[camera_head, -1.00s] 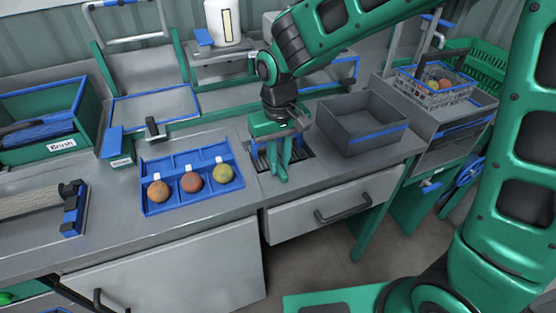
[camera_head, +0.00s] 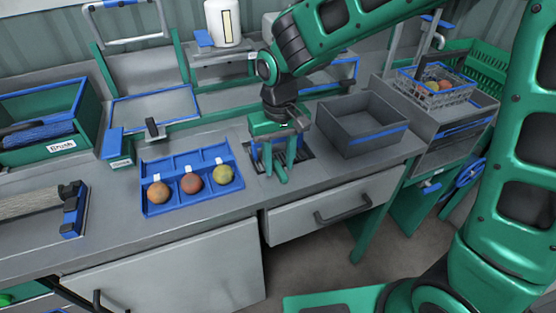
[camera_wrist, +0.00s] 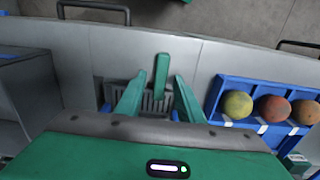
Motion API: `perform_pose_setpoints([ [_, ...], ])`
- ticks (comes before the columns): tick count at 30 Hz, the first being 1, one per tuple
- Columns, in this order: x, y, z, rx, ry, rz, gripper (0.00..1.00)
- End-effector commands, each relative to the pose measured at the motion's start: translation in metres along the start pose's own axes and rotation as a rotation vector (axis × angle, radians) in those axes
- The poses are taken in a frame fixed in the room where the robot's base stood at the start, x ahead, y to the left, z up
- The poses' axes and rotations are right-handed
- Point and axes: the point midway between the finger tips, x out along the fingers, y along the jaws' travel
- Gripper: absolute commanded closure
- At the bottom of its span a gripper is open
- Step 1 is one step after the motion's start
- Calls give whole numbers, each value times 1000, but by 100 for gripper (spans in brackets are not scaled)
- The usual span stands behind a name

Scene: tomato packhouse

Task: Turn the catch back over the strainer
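The strainer (camera_wrist: 148,101) is a dark slotted grate set in the grey worktop. It also shows partly behind my gripper in the head view (camera_head: 306,155). A green bar, which looks like the catch (camera_wrist: 162,70), lies mostly on the worktop beside the strainer, its near end at the slots. In the head view the catch (camera_head: 281,172) shows just in front of my fingers. My gripper (camera_head: 278,158) points down over the strainer. Its two green fingers are apart in the wrist view (camera_wrist: 160,82), one each side of the catch's near end, with gaps showing. My fingers hide part of the strainer.
A blue tray (camera_head: 157,206) with three tomatoes stands left of the strainer. A grey open bin (camera_head: 345,142) stands close on its right. A drawer with a dark handle (camera_head: 345,207) is below. The worktop's front strip is clear.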

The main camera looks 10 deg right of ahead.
Motion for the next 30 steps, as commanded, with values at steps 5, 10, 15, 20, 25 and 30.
perform_pose_setpoints([
  [5,-21,0,-1,0,5,-1,66],
  [10,-54,0,-2,1,6,-2,66],
  [15,-83,0,-2,1,5,-2,66],
  [20,-99,1,-2,1,3,-1,66],
  [25,-106,1,-2,1,3,-1,66],
  [30,-106,1,-2,1,3,-1,66],
])
